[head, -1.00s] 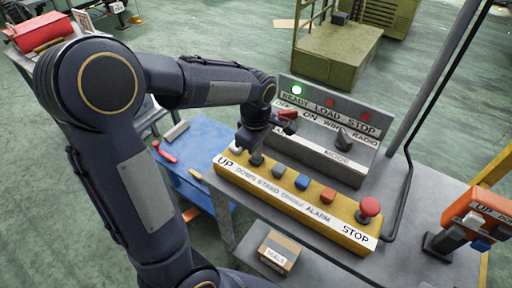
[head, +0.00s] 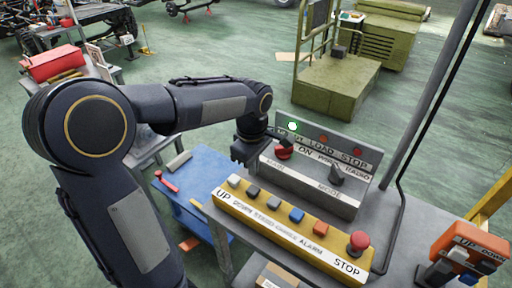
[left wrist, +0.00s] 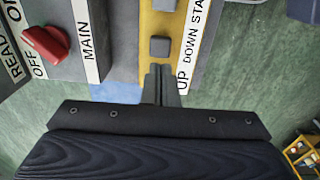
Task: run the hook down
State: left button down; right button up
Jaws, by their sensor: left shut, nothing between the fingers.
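A yellow button box (head: 335,255) stands along the front of the bench. Its UP label is beside a white button (head: 234,181) at the left end; a dark button (head: 253,190) follows, by DOWN. In the left wrist view the DOWN button (left wrist: 160,47) is beyond my fingertips. A second, orange box (head: 470,240) at the right also reads UP and DOWN. My left gripper (head: 240,160) is shut and empty, above and behind the yellow box's left end, left of the red MAIN knob (head: 284,150). Its fingers (left wrist: 160,80) hide the UP button in the wrist view. My right gripper is out of view.
A grey console (head: 310,190) behind the box carries a lit green READY lamp (head: 292,126), the MAIN knob and a dark MODE knob (head: 336,173). A red mushroom STOP button (head: 358,242) ends the yellow box. A dark cable and pole stand right.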

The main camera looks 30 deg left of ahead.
pick_arm(q)
jog(key=r, duration=0.6)
jog(key=shift+w+a, duration=0.2)
jog(key=shift+a, duration=0.05)
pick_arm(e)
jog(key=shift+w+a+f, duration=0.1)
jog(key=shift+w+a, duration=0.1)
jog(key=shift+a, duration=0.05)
pick_arm(q)
jog(key=s+d+f+m+t+h, duration=0.2)
jog(key=s+d+m, duration=0.1)
jog(key=s+m, duration=0.4)
jog(key=s+d+f+m+t+h, duration=0.1)
jog(key=s+d+f+m+t, duration=0.2)
jog(key=s+m, duration=0.5)
jog(key=s, duration=0.3)
jog(key=shift+s+d+f+m+h, duration=0.15)
jog(key=shift+s+f+m+h, duration=0.15)
jog(key=shift+h, duration=0.1)
